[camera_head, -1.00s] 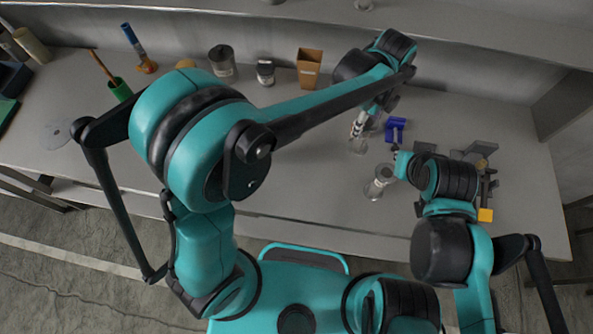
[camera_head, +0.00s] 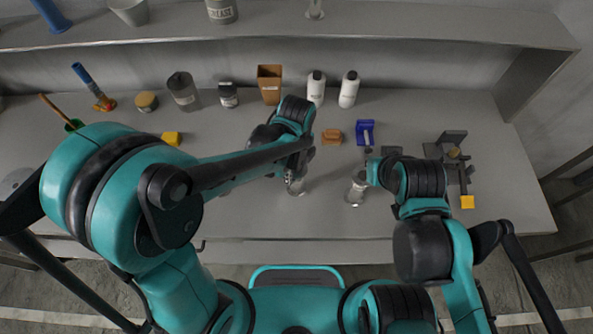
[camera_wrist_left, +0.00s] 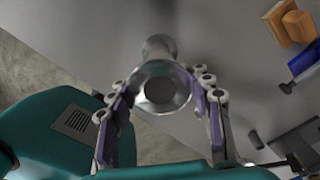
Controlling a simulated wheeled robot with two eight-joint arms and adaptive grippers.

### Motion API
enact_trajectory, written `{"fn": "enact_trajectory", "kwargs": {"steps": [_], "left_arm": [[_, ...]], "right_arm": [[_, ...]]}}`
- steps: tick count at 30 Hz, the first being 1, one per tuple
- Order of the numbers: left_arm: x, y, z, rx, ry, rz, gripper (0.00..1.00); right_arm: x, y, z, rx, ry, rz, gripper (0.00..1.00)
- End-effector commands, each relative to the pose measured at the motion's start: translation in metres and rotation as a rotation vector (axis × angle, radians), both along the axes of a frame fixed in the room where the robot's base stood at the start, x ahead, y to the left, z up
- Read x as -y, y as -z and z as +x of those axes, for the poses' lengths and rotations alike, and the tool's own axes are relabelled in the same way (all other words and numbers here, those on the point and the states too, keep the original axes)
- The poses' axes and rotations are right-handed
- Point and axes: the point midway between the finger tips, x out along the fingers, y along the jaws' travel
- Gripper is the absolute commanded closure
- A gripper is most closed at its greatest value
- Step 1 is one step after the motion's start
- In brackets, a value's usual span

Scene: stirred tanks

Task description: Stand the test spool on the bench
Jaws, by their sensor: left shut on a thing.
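My left gripper (camera_head: 296,182) is over the front middle of the bench, shut on the test spool. In the left wrist view the spool (camera_wrist_left: 160,86) is a grey metal piece with a round flange and dark bore, between the fingers of the left gripper (camera_wrist_left: 162,98). I cannot tell whether its far end touches the bench (camera_head: 250,215). A similar metal piece (camera_head: 356,190) stands to the right of it. My right gripper (camera_head: 374,171) is close by that piece, small and partly hidden; its jaws cannot be made out.
A brown block (camera_head: 332,136) and a blue holder (camera_head: 365,133) lie behind. White bottles (camera_head: 348,90), a brown bin (camera_head: 270,84) and jars (camera_head: 183,91) line the back. The bench left of my gripper is mostly clear.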

Motion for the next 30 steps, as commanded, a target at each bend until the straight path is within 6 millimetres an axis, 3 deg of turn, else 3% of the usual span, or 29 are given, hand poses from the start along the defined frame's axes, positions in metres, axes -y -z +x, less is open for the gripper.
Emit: {"fn": "enact_trajectory", "kwargs": {"steps": [12, 13, 15, 25, 30], "left_arm": [[0.0, 0.01, 0.0, 0.0, 0.0, 0.0, 1.0], [0.0, 0.008, 0.0, 0.0, 0.0, 0.0, 0.45], [0.0, 0.008, 0.0, 0.0, 0.0, 0.0, 0.29], [0.0, 0.006, 0.0, 0.0, 0.0, 0.0, 0.29], [0.0, -0.013, 0.0, 0.0, 0.0, 0.0, 0.29]], "right_arm": [[0.0, 0.006, 0.0, 0.0, 0.0, 0.0, 1.0], [0.0, 0.005, 0.0, 0.0, 0.0, 0.0, 1.0], [0.0, 0.004, 0.0, 0.0, 0.0, 0.0, 1.0], [0.0, 0.003, 0.0, 0.0, 0.0, 0.0, 1.0], [0.0, -0.005, 0.0, 0.0, 0.0, 0.0, 1.0]]}}
